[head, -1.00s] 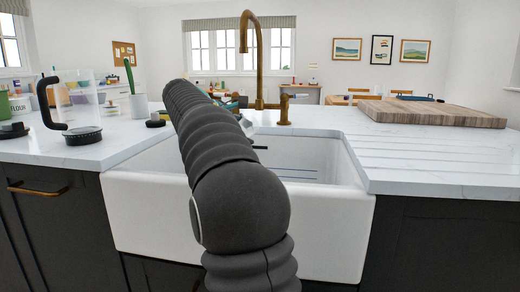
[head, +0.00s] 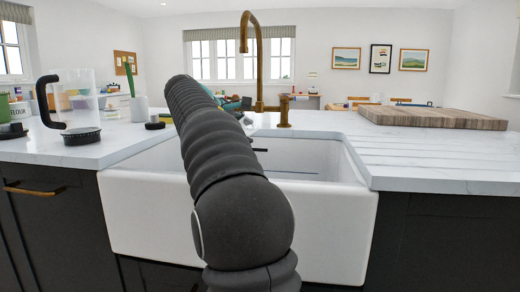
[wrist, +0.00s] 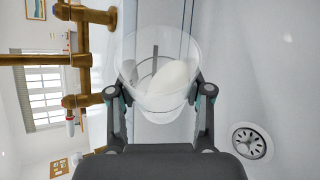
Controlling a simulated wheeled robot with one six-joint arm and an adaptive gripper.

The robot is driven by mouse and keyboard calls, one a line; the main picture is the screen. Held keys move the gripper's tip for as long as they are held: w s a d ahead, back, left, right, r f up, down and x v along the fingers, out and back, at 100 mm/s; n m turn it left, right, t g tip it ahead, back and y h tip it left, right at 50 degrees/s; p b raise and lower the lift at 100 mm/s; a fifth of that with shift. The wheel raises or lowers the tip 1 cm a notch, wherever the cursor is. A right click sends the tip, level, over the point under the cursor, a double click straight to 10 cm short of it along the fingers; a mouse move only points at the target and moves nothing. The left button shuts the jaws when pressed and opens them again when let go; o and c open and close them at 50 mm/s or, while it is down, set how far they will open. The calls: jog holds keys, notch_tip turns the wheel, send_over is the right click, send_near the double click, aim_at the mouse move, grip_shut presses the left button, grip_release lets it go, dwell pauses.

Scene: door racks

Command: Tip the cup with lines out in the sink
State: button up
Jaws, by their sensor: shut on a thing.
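In the wrist view my gripper (wrist: 156,92) is shut on a clear cup (wrist: 133,62), with one finger on either side. The wrist picture is turned on its side. A rounded white shape and a dark stripe show in or through the cup; I cannot tell whether liquid is inside. The white sink (wrist: 255,75) lies behind the cup, with its drain (wrist: 250,141) at lower right. Thin blue lines run behind the cup's upper right. In the head view the sink (head: 240,230) is in front of me, and my arm hides the cup.
A brass tap (head: 259,70) stands behind the sink and shows close to the cup's left in the wrist view (wrist: 85,60). A clear jug (head: 75,105) stands on the left counter. A wooden board (head: 432,118) lies on the right counter beyond the clear grooved drainer.

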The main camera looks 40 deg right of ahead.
aim_at(248, 121)
jog(key=shift+s+r+m+t+b, duration=0.1)
jog(key=shift+r+m+t+b, duration=0.55)
jog(key=shift+b, duration=1.85)
jog(key=shift+s+r+m+t+h+b, duration=0.3)
jog(key=shift+s+m+t+b, duration=0.4)
jog(key=shift+b, duration=0.45)
jog(key=shift+s+r+m+t+b, duration=0.15)
jog(key=shift+r+m+t+b, duration=0.3)
jog(key=shift+m+t+b, duration=0.1)
dwell(0.6)
jog(key=shift+w+f+n+g+p, duration=0.2)
jog(key=shift+w+n+g+p, duration=0.05)
jog(key=shift+n+g+p, duration=0.15)
jog(key=w+n+g+p, duration=0.1)
jog(key=p, duration=0.2)
jog(key=shift+w+f, duration=0.15)
jog(key=shift+f, duration=0.05)
jog(key=shift+w+f+n+g+p, duration=0.15)
jog(key=shift+n+g+p, duration=0.25)
jog(key=shift+p, duration=0.35)
jog(key=shift+f, duration=0.4)
jog(key=shift+p, duration=0.35)
jog(key=shift+n+g+p, duration=0.3)
jog(key=shift+n+p, duration=0.1)
jog(key=shift+p, duration=0.45)
